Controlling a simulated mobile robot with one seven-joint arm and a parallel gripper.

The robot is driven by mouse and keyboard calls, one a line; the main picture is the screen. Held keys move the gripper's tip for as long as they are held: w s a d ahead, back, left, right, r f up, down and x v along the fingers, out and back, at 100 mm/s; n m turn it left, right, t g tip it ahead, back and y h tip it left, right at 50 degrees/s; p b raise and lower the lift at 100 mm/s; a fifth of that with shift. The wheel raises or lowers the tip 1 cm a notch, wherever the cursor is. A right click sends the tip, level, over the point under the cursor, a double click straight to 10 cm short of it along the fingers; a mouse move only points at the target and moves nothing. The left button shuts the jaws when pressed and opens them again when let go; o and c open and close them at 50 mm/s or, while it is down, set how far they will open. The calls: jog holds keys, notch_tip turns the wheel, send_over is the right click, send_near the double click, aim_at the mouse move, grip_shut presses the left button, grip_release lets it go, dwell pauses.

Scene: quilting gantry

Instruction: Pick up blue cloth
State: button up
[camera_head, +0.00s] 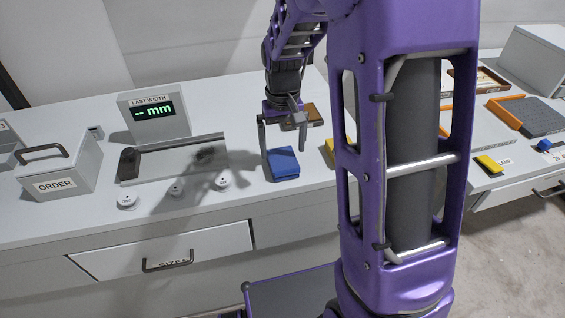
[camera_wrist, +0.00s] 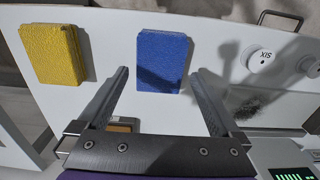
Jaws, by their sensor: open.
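The blue cloth (camera_head: 283,163) is a folded, textured block lying flat on the white bench, right of the round knobs. My gripper (camera_head: 283,143) is open and empty, pointing down above and beside the cloth. I cannot tell the exact height of the fingertips over the cloth.
A yellow cloth (camera_wrist: 54,54) lies left of the blue one in the wrist view. Round knobs (camera_head: 175,189), a flat plate (camera_head: 180,157), a "LAST WIDTH" display (camera_head: 154,110) and an "ORDER" box (camera_head: 60,171) stand to the left. My purple arm hides part of the bench on the right.

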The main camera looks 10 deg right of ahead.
aim_at(282, 158)
notch_tip(282, 158, down, 4)
jog(key=shift+r, duration=0.1)
jog(key=c, duration=1.1)
notch_tip(282, 158, up, 10)
jog(key=shift+r+p, duration=0.1)
jog(key=shift+p, duration=0.3)
jog(key=o, duration=0.8)
jog(key=shift+c, duration=0.2)
jog(key=c, duration=0.6)
jog(key=shift+w+a, duration=0.1)
